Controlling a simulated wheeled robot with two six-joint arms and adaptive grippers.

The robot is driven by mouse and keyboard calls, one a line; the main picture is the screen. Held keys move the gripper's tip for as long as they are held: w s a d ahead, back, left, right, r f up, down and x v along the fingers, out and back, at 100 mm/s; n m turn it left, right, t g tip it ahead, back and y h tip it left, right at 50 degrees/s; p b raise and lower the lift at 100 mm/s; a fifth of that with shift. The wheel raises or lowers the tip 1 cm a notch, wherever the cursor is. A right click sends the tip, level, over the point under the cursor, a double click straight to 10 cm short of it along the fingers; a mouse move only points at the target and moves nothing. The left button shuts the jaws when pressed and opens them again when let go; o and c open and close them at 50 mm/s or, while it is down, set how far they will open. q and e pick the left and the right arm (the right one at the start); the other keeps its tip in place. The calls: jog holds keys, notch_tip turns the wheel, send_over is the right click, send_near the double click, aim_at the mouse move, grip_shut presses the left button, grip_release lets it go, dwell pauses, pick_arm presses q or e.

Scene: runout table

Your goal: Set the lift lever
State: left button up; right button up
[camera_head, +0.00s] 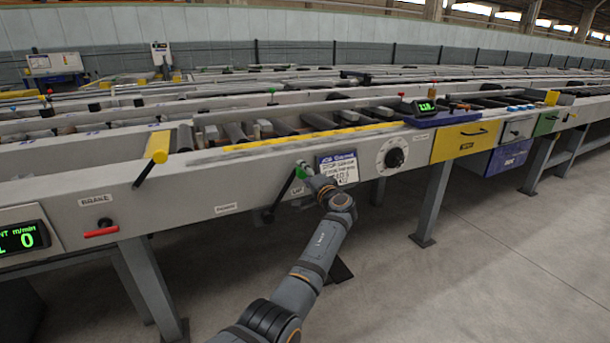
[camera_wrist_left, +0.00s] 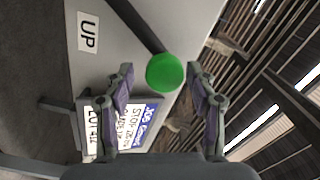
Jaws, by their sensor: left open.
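The lift lever has a green round knob (camera_head: 300,173) on a dark rod (camera_head: 282,197) that slopes down and left across the table's front panel. In the left wrist view the green knob (camera_wrist_left: 165,72) shows between my two fingers, near their tips. The dark rod (camera_wrist_left: 143,27) runs away from it to the upper left. My left gripper (camera_head: 306,169) is open at the knob, with gaps visible on both sides of it in the wrist view. A label reading UP (camera_wrist_left: 88,32) is on the panel beside the lever. My right gripper is not in view.
A job card (camera_head: 338,169) hangs right beside the gripper, with a dial (camera_head: 392,154) further right. A brake handle (camera_head: 101,232) and a black lever with a yellow block (camera_head: 157,147) are to the left. The floor in front is clear.

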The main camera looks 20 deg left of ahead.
pick_arm(q)
jog(key=v, duration=0.7)
jog(key=shift+f, duration=0.15)
